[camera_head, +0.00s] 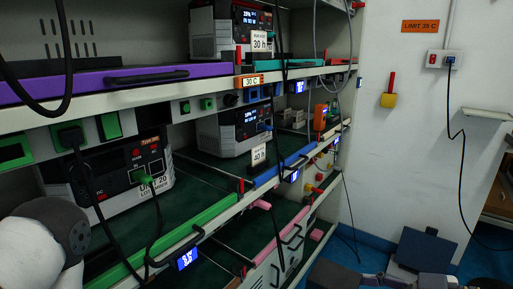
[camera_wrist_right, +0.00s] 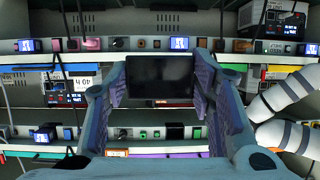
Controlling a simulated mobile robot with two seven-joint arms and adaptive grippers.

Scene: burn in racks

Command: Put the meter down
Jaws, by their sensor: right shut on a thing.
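My right gripper (camera_wrist_right: 160,85) is shut on a dark, flat, rectangular thing, which I take to be the meter (camera_wrist_right: 160,77); it sits between the two fingers in the wrist view. Its face looks blank and dark. In the head view my right gripper (camera_head: 408,280) is at the bottom right edge, partly cut off. A dark slab (camera_head: 425,248) shows just above it there; I cannot tell whether this is the held meter. My left arm shows at the lower left of the head view, but its gripper is out of view.
The rack has a purple-edged shelf (camera_head: 120,82), a green-edged shelf (camera_head: 190,227) and a blue-edged shelf (camera_head: 290,160). Power units (camera_head: 140,172) stand on them and cables hang in front. An orange device (camera_head: 320,117) stands farther back. Blue floor lies right of the rack.

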